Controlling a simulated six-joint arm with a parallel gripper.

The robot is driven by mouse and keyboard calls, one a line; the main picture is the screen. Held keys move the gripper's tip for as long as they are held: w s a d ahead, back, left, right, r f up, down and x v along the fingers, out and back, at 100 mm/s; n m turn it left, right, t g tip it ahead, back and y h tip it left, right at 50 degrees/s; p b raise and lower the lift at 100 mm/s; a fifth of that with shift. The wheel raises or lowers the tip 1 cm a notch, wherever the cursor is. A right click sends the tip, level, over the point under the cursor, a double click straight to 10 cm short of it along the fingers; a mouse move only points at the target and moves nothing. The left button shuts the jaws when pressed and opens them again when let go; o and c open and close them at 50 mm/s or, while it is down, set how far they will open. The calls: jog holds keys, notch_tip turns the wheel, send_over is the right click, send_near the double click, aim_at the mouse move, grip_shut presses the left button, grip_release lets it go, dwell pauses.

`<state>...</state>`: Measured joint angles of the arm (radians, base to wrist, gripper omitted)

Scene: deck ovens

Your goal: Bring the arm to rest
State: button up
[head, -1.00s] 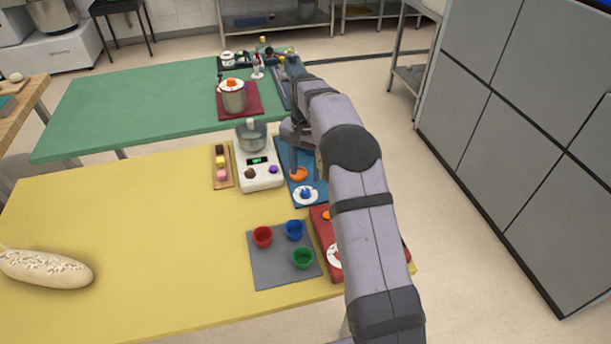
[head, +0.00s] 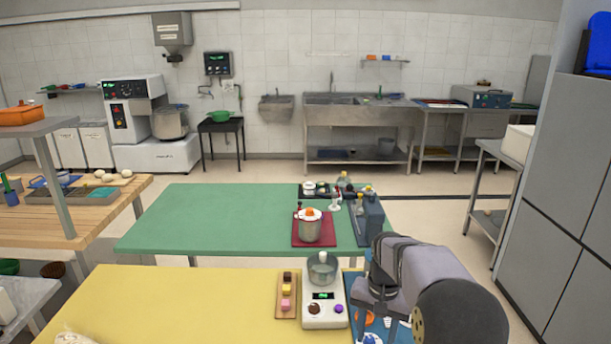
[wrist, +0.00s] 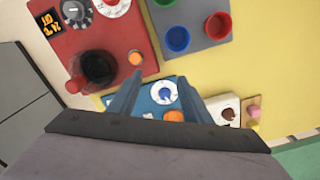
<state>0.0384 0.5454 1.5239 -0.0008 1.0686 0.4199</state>
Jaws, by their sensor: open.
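My gripper (wrist: 157,88) is open and empty in the wrist view, its two fingers spread over the front part of the blue panel (wrist: 145,98). On that panel, a white dial with a blue knob (wrist: 164,93) shows between the fingers and an orange knob (wrist: 173,115) lies nearer the palm. In the head view my arm reaches in from the lower right. Its end hangs over the blue panel, right of the white scale (head: 323,316). The fingertips are not clear there.
A red panel (wrist: 110,25) with a dark round part and a grey mat (wrist: 205,40) with red, blue and green cups lie near the gripper. A pot (head: 310,229) stands on the green table (head: 180,215). The yellow table (head: 180,310) is mostly clear at left.

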jog(key=s+a+f+n, duration=0.1)
jog(key=s+n, duration=0.1)
jog(key=s, duration=1)
jog(key=s+f+n, duration=0.1)
jog(key=s+n, duration=0.2)
jog(key=s, duration=0.9)
jog(key=shift+s+a+f, duration=0.4)
jog(key=shift+r, duration=0.1)
jog(key=shift+c, duration=0.2)
dwell(0.5)
